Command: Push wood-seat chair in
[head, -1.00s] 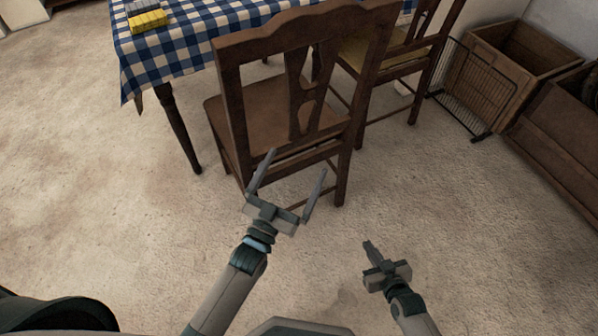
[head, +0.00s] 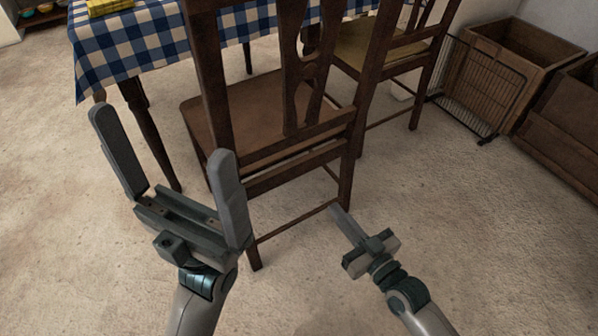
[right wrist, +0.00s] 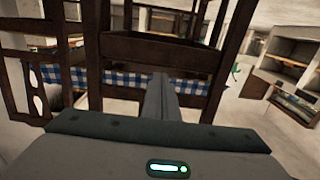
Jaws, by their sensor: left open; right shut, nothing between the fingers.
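The wood-seat chair (head: 255,112) stands in the middle of the head view, its back towards me and its seat towards the table. Its back and rails also show in the right wrist view (right wrist: 150,48). My left gripper (head: 170,165) is open and empty, raised in front of the chair's left side. My right gripper (head: 338,212) is shut and empty, low near the chair's right rear leg; I cannot tell whether it touches. Its closed fingers show in the right wrist view (right wrist: 160,100). The table with a blue checked cloth (head: 120,45) is beyond the chair.
A second chair with a yellowish seat (head: 365,52) stands to the right, by the table. A wire rack (head: 480,85) and wooden crates (head: 525,50) line the right side. A yellow item (head: 108,5) lies on the table. Floor at left is clear.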

